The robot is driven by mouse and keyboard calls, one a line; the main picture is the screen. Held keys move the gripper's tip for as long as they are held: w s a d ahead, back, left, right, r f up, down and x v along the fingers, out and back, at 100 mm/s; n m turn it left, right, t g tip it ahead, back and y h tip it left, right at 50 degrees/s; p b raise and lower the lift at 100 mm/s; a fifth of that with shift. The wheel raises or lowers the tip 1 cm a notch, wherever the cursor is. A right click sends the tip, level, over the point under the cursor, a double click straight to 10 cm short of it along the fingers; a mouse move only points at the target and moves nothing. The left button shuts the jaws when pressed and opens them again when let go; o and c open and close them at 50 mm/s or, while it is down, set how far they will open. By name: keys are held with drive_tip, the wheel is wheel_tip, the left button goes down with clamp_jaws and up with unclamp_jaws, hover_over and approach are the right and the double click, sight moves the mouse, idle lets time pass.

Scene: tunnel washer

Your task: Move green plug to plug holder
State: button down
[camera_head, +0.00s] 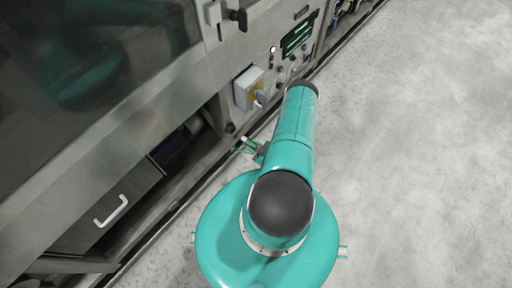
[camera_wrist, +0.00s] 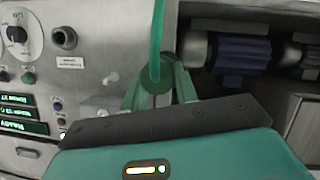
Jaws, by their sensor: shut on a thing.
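The green plug (camera_wrist: 156,82) is in the wrist view, between the fingers of my gripper (camera_wrist: 157,98), which is shut on it. A green strip, like a cable, runs up from the plug to the top of the picture. In the head view my gripper (camera_head: 256,150) is left of my arm, in front of the machine's lower opening, with a small green part showing at it. I cannot tell for sure which fitting is the plug holder. A grey round socket (camera_wrist: 64,38) sits on the panel at the upper left of the wrist view, apart from the plug.
The machine panel carries a dial (camera_wrist: 19,35), small buttons and green displays (camera_wrist: 22,114). A white and yellow switch box (camera_head: 248,88) juts out above my gripper. A drawer with a white handle (camera_head: 111,211) is at lower left. The floor (camera_head: 420,150) at right is clear.

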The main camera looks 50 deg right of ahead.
sight(243, 138)
drive_tip(key=shift+w+a, duration=0.1)
drive_tip(key=shift+w, duration=2.65)
drive_tip(key=shift+w, duration=0.15)
drive_tip(key=shift+w, duration=0.8)
drive_tip(key=shift+w, duration=0.35)
drive_tip(key=c, duration=1)
unclamp_jaws()
drive_tip(key=shift+s, duration=0.1)
